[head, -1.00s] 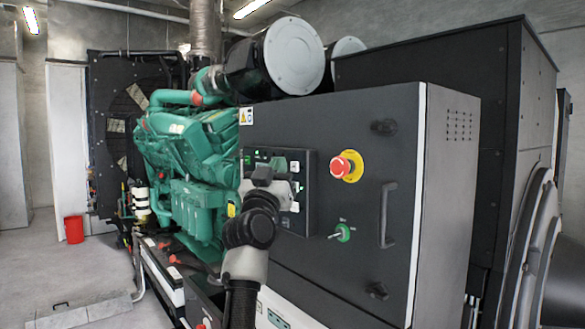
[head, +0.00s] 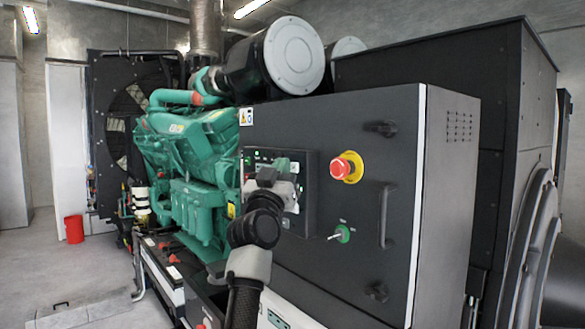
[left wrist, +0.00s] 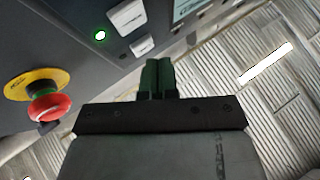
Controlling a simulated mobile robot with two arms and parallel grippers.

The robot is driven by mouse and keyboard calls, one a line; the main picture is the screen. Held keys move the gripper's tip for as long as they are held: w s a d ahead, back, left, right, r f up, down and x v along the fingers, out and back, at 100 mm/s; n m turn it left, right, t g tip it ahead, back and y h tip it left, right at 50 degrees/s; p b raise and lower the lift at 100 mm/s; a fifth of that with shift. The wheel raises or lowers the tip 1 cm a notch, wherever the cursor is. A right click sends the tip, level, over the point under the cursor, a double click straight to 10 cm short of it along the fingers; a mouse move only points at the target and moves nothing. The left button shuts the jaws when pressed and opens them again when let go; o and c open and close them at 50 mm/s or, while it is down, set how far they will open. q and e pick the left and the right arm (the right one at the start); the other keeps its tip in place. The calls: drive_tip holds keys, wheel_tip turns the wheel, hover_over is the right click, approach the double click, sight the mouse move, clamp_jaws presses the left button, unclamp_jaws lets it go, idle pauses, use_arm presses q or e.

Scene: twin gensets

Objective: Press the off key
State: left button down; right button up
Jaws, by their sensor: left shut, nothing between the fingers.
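The black control panel (head: 308,216) is on the dark cabinet front, and my left gripper (head: 272,180) is in front of it, hiding part of its keys and screen. In the left wrist view, my gripper's dark green fingers (left wrist: 158,74) are closed together with nothing between them. Beyond the fingertips are a larger pale key (left wrist: 127,17) and a smaller pale key (left wrist: 141,46), with a lit green lamp (left wrist: 100,35) beside them. I cannot read which key is off. I cannot tell whether the fingertips touch the panel. My right gripper is out of view.
A red emergency stop button (head: 341,168) on a yellow disc is right of the panel. Below it is a green-based key switch (head: 341,234). A door handle (head: 386,215) sticks out further right. The green engine (head: 185,145) stands behind left.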

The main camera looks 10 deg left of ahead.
use_arm(q)
drive_tip(key=shift+w+d, duration=0.25)
drive_tip(key=shift+w, duration=0.1)
idle(0.7)
drive_tip(key=shift+s+a, duration=0.55)
drive_tip(key=shift+s, duration=0.15)
drive_tip(key=s+a+b, duration=0.1)
drive_tip(key=s+a, duration=0.2)
drive_tip(key=s, duration=0.1)
drive_tip(key=shift+s+a, duration=0.35)
drive_tip(key=shift+s, duration=0.05)
idle(0.6)
